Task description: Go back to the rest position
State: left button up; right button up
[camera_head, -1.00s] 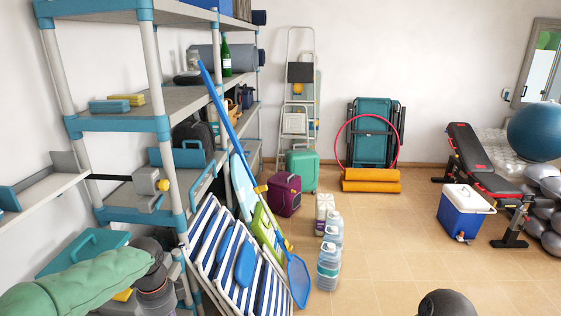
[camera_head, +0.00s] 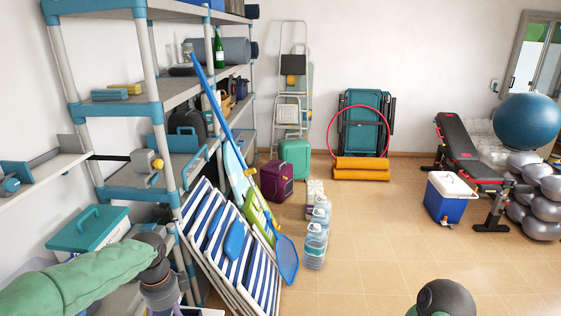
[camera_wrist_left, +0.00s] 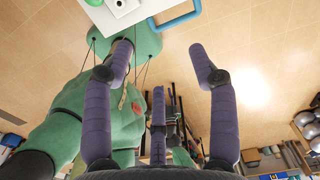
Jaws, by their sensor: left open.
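My left arm, in a green sleeve, comes in from the left in the head view, and its dark wrist points down at the bottom edge in front of the shelf. Most of the left gripper is cut off there. In the left wrist view the purple fingers of the left gripper (camera_wrist_left: 163,62) are spread wide apart, with nothing held between them. Tiled floor and parts of my green body show behind them. My right gripper is not in view; only a dark and green part of my right arm shows at the bottom right of the head view.
A grey and blue shelf rack (camera_head: 150,110) stands close on the left, with a teal box (camera_head: 88,230) near my left arm. Striped loungers (camera_head: 228,250) and water bottles (camera_head: 315,245) stand beside it. A blue cooler (camera_head: 447,200) and bench are at right. The middle floor is clear.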

pick_arm(q)
jog(key=s+d+f+n+h, duration=0.15)
jog(key=d+f+n, duration=0.35)
jog(key=f, duration=0.6)
jog(key=s+d+f+n+h, duration=0.15)
jog(key=d+f+n, duration=0.35)
jog(key=f, duration=0.6)
jog(key=s+d+f+n, duration=0.7)
jog(key=s+f+n, duration=0.3)
jog(key=s+f, duration=0.35)
notch_tip(320, 180, down, 9)
jog(key=b, duration=0.9)
jog(key=shift+d+r+h, duration=0.15)
jog(key=shift+h, duration=0.25)
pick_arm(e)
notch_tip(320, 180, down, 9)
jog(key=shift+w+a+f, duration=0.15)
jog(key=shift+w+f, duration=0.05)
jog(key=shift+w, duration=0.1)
